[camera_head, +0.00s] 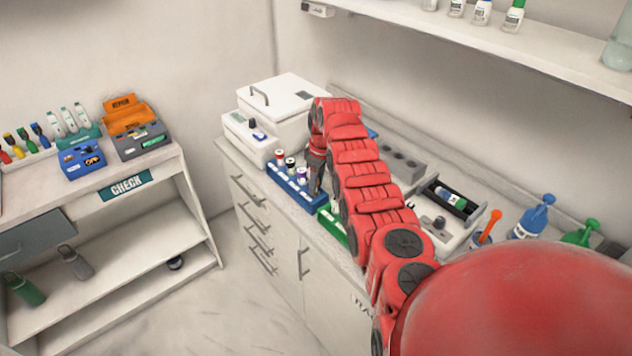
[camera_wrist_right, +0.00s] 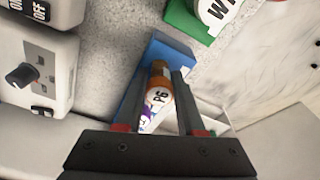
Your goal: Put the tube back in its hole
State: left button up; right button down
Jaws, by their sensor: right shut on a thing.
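My right gripper (camera_head: 316,186) points down at the right end of the blue rack (camera_head: 282,187) on the counter. In the right wrist view its two fingers (camera_wrist_right: 160,78) are shut on a tube (camera_wrist_right: 159,98) with an orange part and a white label reading "P6". The blue rack (camera_wrist_right: 140,88) lies behind the tube there; I cannot tell whether the tube's end is in a hole. Several other tubes with dark, red and purple caps (camera_head: 301,174) stand in the rack in the head view. The holes near the gripper are hidden. My left gripper is not in view.
A green rack (camera_head: 332,226) stands just right of the blue one. A white machine (camera_head: 272,112) stands behind left. A grey block with holes (camera_head: 402,164) and a black tray (camera_head: 450,197) lie to the right. A shelf (camera_head: 480,45) hangs above.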

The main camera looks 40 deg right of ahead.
jog(key=shift+f, duration=0.1)
jog(key=shift+c, duration=2.2)
grip_release()
jog(key=shift+r, duration=0.35)
notch_tip(320, 180, up, 17)
jog(key=s+b, duration=0.2)
jog(key=shift+d+f, duration=0.2)
jog(key=shift+d, duration=0.25)
jog(key=shift+w, duration=0.1)
jog(key=shift+f, duration=0.1)
